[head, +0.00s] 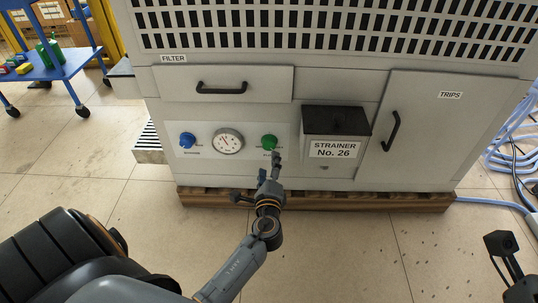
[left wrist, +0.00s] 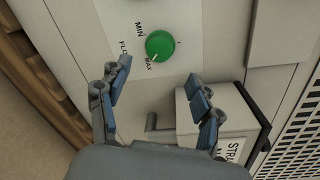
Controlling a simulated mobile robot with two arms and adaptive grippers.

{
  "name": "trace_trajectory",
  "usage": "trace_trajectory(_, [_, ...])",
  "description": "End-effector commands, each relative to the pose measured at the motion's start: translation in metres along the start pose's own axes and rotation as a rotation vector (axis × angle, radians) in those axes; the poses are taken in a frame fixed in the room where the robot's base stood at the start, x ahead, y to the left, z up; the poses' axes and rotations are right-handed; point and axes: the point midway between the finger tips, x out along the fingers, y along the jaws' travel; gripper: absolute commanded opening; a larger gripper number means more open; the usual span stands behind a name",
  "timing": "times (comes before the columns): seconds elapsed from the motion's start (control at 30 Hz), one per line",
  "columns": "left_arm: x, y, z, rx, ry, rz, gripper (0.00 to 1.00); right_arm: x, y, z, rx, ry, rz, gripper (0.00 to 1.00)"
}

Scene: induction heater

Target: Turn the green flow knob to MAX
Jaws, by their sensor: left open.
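The green flow knob (head: 269,142) sits on the white control panel, right of the round gauge. In the left wrist view the green knob (left wrist: 160,45) shows MIN and MAX labels beside it. A small pale mark shows at its edge on the MAX side; its exact setting is hard to tell. My left gripper (head: 275,163) is just below the knob in the head view. In the left wrist view my left gripper (left wrist: 160,78) has its fingers wide apart with nothing between them, and the knob lies beyond the fingertips. A dark part at the lower right looks like my right gripper (head: 501,257).
A blue knob (head: 187,140) and the gauge (head: 228,141) are left of the green knob. The strainer box (head: 335,150) juts out close on the right. A drawer handle (head: 222,88) is above. Blue hoses (head: 512,150) lie at the far right. The floor in front is clear.

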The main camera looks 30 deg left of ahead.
Motion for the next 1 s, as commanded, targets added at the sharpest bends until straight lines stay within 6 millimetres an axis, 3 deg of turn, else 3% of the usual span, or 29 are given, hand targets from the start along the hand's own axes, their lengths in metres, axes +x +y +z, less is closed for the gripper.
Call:
trace_trajectory(0.1, [-0.020, 0.001, -0.001, 0.000, 0.002, 0.001, 0.65, 0.000, 0.000, 0.000, 0.000, -0.001, 0.001, 0.40])
trace_trajectory(0.27, [-0.034, 0.000, 0.000, 0.001, 0.000, -0.001, 0.65, 0.000, 0.000, 0.000, 0.000, -0.001, 0.001, 0.40])
trace_trajectory(0.87, [-0.036, -0.002, -0.001, -0.006, 0.006, -0.004, 0.65, 0.000, 0.000, 0.000, 0.000, -0.002, 0.001, 0.40])
trace_trajectory(1.0, [-0.043, -0.028, -0.019, -0.145, 0.130, -0.050, 0.65, 0.000, 0.000, 0.000, 0.001, -0.012, 0.005, 0.40])
